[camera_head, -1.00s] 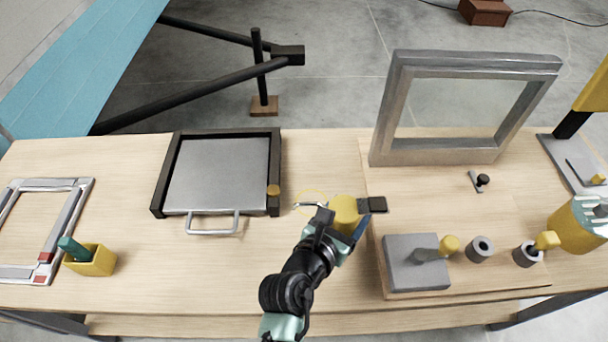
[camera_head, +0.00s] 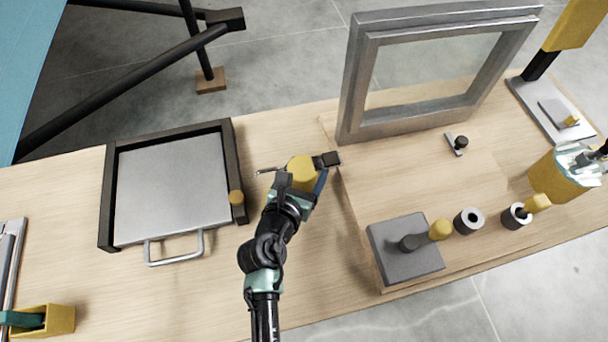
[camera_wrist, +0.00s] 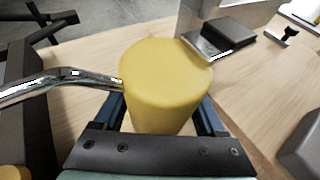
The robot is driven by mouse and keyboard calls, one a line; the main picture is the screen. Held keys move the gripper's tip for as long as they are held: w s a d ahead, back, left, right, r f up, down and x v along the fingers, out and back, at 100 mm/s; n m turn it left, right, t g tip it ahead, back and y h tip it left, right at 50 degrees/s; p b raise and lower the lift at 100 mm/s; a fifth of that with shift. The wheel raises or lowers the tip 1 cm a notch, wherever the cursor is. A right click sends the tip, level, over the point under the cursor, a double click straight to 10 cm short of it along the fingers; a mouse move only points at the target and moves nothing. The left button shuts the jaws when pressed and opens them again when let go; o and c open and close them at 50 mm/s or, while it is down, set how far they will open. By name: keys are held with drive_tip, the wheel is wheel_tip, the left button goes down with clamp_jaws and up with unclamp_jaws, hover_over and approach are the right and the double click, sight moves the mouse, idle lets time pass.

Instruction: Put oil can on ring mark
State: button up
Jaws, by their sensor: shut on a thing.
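The oil can (camera_head: 301,169) is a yellow cylinder with a thin metal spout to its left and a dark block-like part on its right. My gripper (camera_head: 299,186) is shut on it, one finger on each side. In the wrist view the oil can (camera_wrist: 165,75) stands upright between the fingers (camera_wrist: 162,115), its spout pointing left. I cannot tell whether its base touches the table. The ring mark, a thin yellow circle on the wood in the earlier head view, is not clearly visible now; the can and gripper cover that area.
A grey plate in a black frame with a handle (camera_head: 172,187) lies left of the can. A grey window frame (camera_head: 352,85) stands behind right. A raised board holds a grey block (camera_head: 405,262) and small cylinders (camera_head: 468,221). A yellow box (camera_head: 50,319) sits at lower left.

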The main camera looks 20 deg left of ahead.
drive_tip(key=shift+f+b, duration=0.5)
drive_tip(key=shift+f, duration=1.15)
drive_tip(key=shift+f, duration=0.15)
drive_tip(key=o, duration=1.4)
drive_tip(key=v, duration=1.1)
drive_tip(key=shift+p, duration=0.3)
drive_tip(key=shift+s+r, duration=0.4)
drive_tip(key=shift+s, duration=0.1)
drive_tip(key=shift+w, duration=0.1)
